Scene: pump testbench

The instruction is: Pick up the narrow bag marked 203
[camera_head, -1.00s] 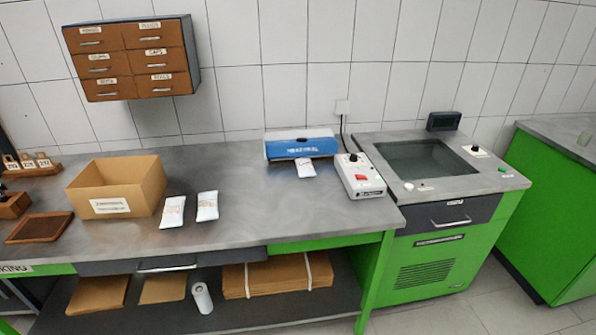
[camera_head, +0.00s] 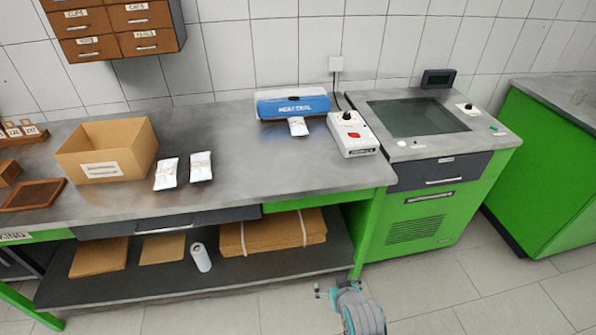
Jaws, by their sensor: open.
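Two lie side by side on the grey worktop, a left bag (camera_head: 166,174) and a right bag (camera_head: 201,167). A third bag (camera_head: 298,126) lies at the front of the blue-and-white sealer. The bag markings are too small to read, so I cannot tell which is 203. My gripper (camera_head: 319,291) shows small at the bottom of the view, low in front of the bench and well apart from all the bags. It is open and empty.
An open cardboard box (camera_head: 106,150) stands left of the two bags. The blue sealer (camera_head: 292,104) and a white control box (camera_head: 352,134) stand at the right. The worktop (camera_head: 240,165) is clear between the bags and the sealer. Packs and a roll lie on the lower shelf.

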